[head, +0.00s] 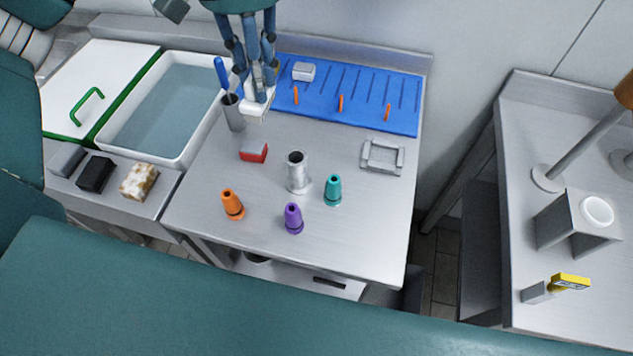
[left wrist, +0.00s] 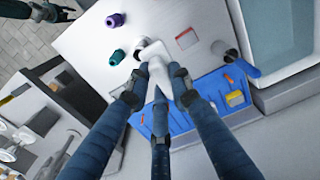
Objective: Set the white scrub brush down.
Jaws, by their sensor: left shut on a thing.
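The white scrub brush (head: 256,107) is held between the fingers of my left gripper (head: 258,82), near the front edge of the blue board. In the left wrist view the white brush (left wrist: 160,72) lies between the dark fingertips of my left gripper (left wrist: 155,88), and its far end overlaps the metal cylinder in the picture. It seems to be above the table, but its exact height is hard to tell. A dark gripper, seemingly my right one (left wrist: 50,10), shows at the top left corner of the left wrist view, and its jaw opening is unclear.
A grey cup (head: 234,115) with a blue handle stands left of the brush. The blue board (head: 355,110) lies behind.

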